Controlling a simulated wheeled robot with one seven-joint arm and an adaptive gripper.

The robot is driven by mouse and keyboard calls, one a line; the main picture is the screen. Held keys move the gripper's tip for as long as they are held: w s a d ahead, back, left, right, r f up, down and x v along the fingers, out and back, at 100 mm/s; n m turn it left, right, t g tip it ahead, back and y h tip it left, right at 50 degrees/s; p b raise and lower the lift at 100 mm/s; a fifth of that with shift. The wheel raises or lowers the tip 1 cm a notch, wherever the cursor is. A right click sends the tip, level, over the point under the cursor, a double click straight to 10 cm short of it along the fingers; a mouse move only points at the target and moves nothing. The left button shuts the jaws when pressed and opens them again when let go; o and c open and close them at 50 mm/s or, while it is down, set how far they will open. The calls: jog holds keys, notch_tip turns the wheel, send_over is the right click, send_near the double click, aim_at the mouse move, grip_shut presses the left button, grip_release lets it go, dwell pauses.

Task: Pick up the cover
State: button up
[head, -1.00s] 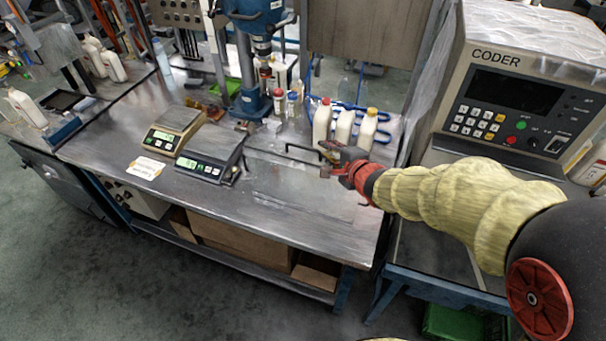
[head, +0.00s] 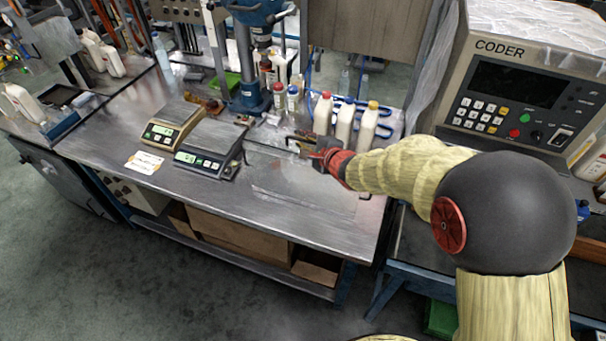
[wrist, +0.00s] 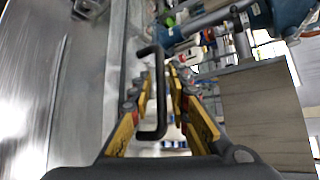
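The cover shows mainly by its dark bracket-shaped handle (wrist: 160,92), which stands out from the grey metal surface at left in the wrist view. In the head view, the handle (head: 291,139) is partly hidden by my gripper (head: 308,150) at the tabletop. My gripper's yellow-padded fingers (wrist: 161,78) are apart, one on each side of the handle's long bar. The left finger appears inside the bracket opening and the right finger outside it. A narrow gap shows beside the bar; contact is not clear. The cover's outline is hard to make out against the shiny tabletop.
Three white bottles (head: 344,124) stand just behind my gripper. Two scales (head: 210,148) sit to the left, with a blue press (head: 250,90) behind them. The coder machine (head: 520,85) stands at right. The front of the metal table (head: 250,212) is clear.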

jog(key=shift+r, duration=0.1)
grip_shut()
dwell(1.0)
